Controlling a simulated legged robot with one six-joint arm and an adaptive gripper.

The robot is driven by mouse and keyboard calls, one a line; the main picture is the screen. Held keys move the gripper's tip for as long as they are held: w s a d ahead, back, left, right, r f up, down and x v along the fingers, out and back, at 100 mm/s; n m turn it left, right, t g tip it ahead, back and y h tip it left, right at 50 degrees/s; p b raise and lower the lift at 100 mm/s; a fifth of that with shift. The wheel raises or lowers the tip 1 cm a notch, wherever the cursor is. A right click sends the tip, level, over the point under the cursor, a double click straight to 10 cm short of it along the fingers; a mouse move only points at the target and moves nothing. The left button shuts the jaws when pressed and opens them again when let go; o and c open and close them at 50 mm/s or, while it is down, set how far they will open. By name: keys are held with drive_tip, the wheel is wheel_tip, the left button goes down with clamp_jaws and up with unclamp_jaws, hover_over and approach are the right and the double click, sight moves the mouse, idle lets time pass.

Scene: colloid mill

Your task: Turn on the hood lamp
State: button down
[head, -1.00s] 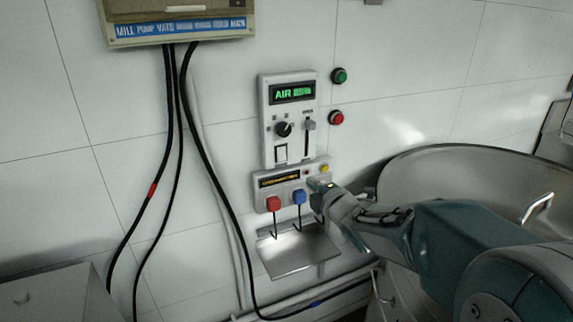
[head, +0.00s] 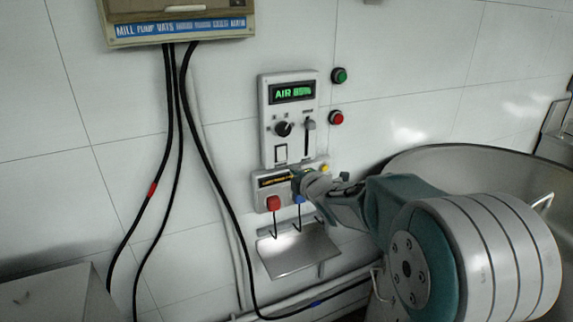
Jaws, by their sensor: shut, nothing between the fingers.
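A light grey control panel (head: 267,143) is on the tiled wall. It has a green display reading AIR (head: 292,93), a black rotary knob (head: 284,129), a slider (head: 308,126) and a white rocker switch (head: 281,153) at its lower left. I cannot tell which of these is the hood lamp control. Contact is not clear.
A red piece (head: 273,203) and hooks sit above a metal shelf (head: 298,250). Green (head: 339,75) and red (head: 336,118) buttons are on the wall at right. A large steel vessel (head: 470,160) stands at right. Black cables (head: 168,130) hang at left.

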sight(282, 160)
drive_tip(key=shift+x, duration=2.6)
